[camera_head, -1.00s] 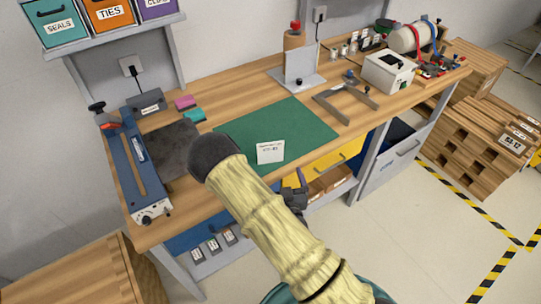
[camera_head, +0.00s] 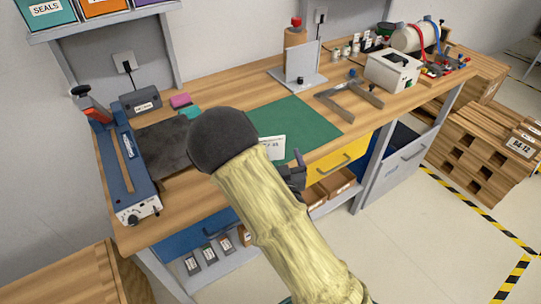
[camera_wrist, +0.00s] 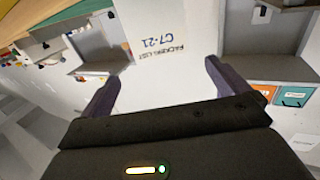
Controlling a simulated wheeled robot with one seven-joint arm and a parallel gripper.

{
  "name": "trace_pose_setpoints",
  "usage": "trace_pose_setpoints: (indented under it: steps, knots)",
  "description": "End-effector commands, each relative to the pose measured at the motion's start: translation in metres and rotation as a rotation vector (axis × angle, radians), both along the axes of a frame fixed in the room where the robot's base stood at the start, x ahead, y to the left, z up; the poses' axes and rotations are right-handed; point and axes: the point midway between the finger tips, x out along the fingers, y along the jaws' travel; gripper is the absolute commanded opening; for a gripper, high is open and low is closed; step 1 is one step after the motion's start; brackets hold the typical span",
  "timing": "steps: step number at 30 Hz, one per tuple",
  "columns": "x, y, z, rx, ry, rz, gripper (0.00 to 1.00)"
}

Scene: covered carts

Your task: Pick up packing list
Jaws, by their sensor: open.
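The packing list is a white card (camera_head: 273,147) at the front edge of the green mat (camera_head: 300,120), partly hidden behind my arm in the head view. In the wrist view the packing list (camera_wrist: 160,40) shows large, its printing upside down, reading "PACKING LIST C7-21". My gripper (camera_wrist: 162,72) is open, with one dark finger on each side of the card's near part. I cannot tell whether either finger touches it. In the head view my arm hides most of the gripper, and only dark parts show beside the card.
A blue sealer (camera_head: 125,170) and a dark pad (camera_head: 160,148) are on the left of the bench. A metal frame (camera_head: 348,100) and a white box (camera_head: 392,72) stand to the right. A yellow drawer (camera_head: 340,158) is under the front edge.

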Motion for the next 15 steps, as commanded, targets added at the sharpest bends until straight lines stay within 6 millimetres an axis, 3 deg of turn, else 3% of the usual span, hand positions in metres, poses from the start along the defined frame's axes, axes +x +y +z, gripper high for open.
trace_pose_setpoints:
  steps: [15]
  knots:
    - [0.052,0.01,0.001,-0.002,0.0,0.0,1.0]
